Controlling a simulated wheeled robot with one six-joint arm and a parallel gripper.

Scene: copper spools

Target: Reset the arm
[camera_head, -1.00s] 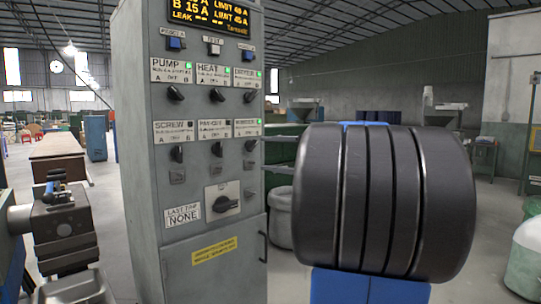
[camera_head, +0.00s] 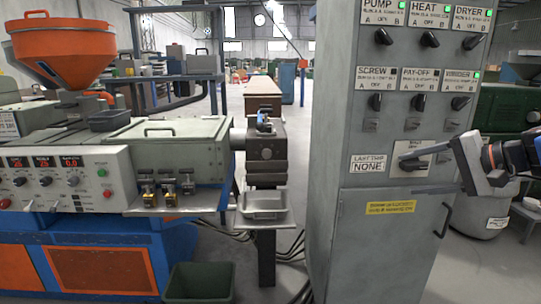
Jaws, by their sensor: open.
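My gripper (camera_head: 428,170) is at the right of the head view, with its dark and blue wrist reaching in from the right edge. Its grey jaws are open and point left at the front of the grey control cabinet (camera_head: 335,130). They are beside a large rotary switch (camera_head: 412,161) on the lower panel, which they partly cover. I cannot tell whether the jaws touch it. No object shows held between the jaws.
A blue and orange extruder (camera_head: 180,150) with an orange hopper (camera_head: 58,45) stands on the left. A dark green bin (camera_head: 200,283) and cables lie on the floor near the cabinet. A grey bin (camera_head: 488,212) stands right of the cabinet, behind the gripper.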

